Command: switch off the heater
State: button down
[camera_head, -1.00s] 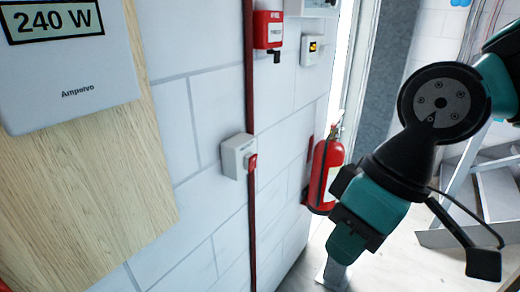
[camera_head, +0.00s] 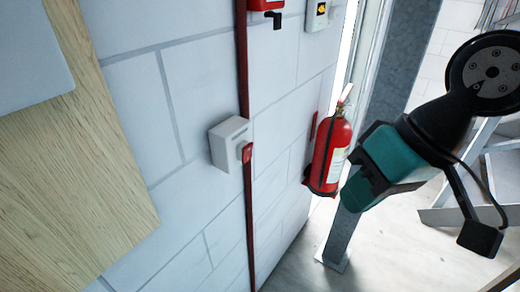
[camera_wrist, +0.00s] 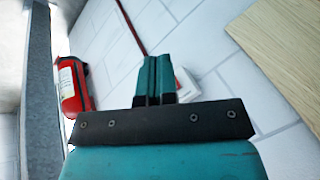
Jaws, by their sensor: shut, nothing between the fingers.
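A small grey-white box (camera_head: 228,142) with a red switch part (camera_head: 247,153) on its right side is fixed to the white block wall. Its label is too small to read, so I cannot tell whether it belongs to the heater. My gripper (camera_head: 362,188) is to the right of this box and apart from it, in front of the wall. In the wrist view my gripper (camera_wrist: 155,75) is shut and empty, and the white box (camera_wrist: 187,85) shows partly hidden behind its fingers. No heater is clearly recognisable.
A red fire extinguisher (camera_head: 330,155) hangs close to the left of my gripper, beside a grey post (camera_head: 385,85). A red strip (camera_head: 243,65) runs down the wall past the box. A wooden board (camera_head: 95,165) is at left. A red box (camera_head: 265,4) and a small display unit (camera_head: 319,14) are above.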

jog(key=w+a+m+t+y, duration=0.1)
jog(key=w+m+t, duration=0.1)
jog(key=w+m, duration=0.4)
jog(key=w+a+f+m+t+y+b, duration=0.1)
jog(key=w+m+t, duration=0.2)
jog(key=w+m, duration=0.2)
jog(key=shift+w+a+f+m+y, duration=0.3)
jog(key=shift+w+m+y, duration=0.1)
jog(key=shift+m, duration=0.1)
jog(key=p, duration=0.4)
send_near(248, 154)
jog(key=x, duration=0.5)
jog(key=shift+f, duration=0.5)
jog(key=shift+w+a+f, duration=0.1)
jog(key=shift+w+a, duration=0.3)
